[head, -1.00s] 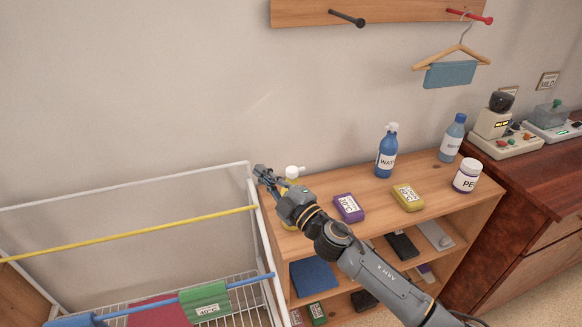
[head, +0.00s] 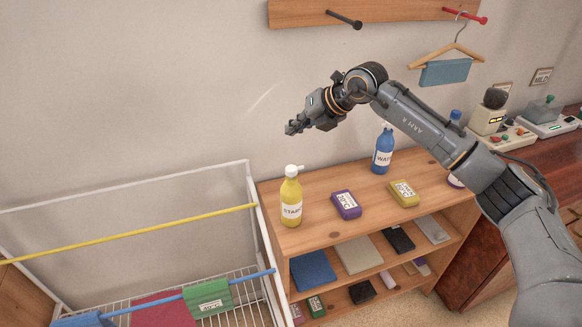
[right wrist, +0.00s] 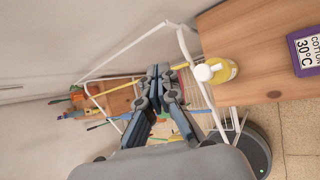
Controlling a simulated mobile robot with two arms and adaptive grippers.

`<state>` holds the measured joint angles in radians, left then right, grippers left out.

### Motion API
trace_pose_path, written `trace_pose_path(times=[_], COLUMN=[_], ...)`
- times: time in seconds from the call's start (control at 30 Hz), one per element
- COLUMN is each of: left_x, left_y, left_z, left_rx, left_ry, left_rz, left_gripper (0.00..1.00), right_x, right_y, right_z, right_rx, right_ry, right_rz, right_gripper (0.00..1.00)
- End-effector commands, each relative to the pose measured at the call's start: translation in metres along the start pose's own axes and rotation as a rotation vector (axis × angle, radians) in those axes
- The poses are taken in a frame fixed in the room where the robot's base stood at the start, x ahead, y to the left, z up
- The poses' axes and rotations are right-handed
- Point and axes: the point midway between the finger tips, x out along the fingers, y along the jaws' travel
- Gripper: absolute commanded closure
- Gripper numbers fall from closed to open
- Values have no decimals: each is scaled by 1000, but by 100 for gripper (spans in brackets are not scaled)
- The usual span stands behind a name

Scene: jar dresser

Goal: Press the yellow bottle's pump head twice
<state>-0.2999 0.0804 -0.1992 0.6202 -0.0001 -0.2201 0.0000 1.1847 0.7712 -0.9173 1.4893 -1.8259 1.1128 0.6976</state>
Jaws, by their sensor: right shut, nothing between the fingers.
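The yellow bottle (head: 291,201) with a white pump head (head: 294,169) stands upright on the left end of the wooden shelf top (head: 330,231). Its label reads "STARCH" in part. My right gripper (head: 291,127) is shut and empty, in the air above the bottle and apart from it. In the right wrist view the shut fingers (right wrist: 158,80) point past the bottle (right wrist: 224,70), which shows to their right with its white pump head (right wrist: 205,72). My left gripper is not in view.
A purple box (head: 346,204), a yellow box (head: 403,193) and a blue bottle (head: 382,152) stand on the shelf top. A white drying rack (head: 250,200) with coloured rods is close to the left. A hanger (head: 450,55) hangs above at the right.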

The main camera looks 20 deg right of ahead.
Motion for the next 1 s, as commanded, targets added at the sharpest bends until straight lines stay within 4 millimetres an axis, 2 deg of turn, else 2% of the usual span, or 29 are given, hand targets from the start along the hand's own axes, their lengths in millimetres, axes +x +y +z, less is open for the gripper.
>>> trace_pose_path(times=[0.47,0.67,1.0], left_x=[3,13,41], left_y=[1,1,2], left_z=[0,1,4], left_rx=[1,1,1], left_ry=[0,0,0], left_rz=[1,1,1], left_gripper=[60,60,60], right_x=[4,17,51], right_y=[-2,-12,-37], right_z=[-3,-12,-38], right_rx=[-1,-1,-1], right_ry=[1,1,1], right_rz=[1,1,1], right_gripper=[100,100,100])
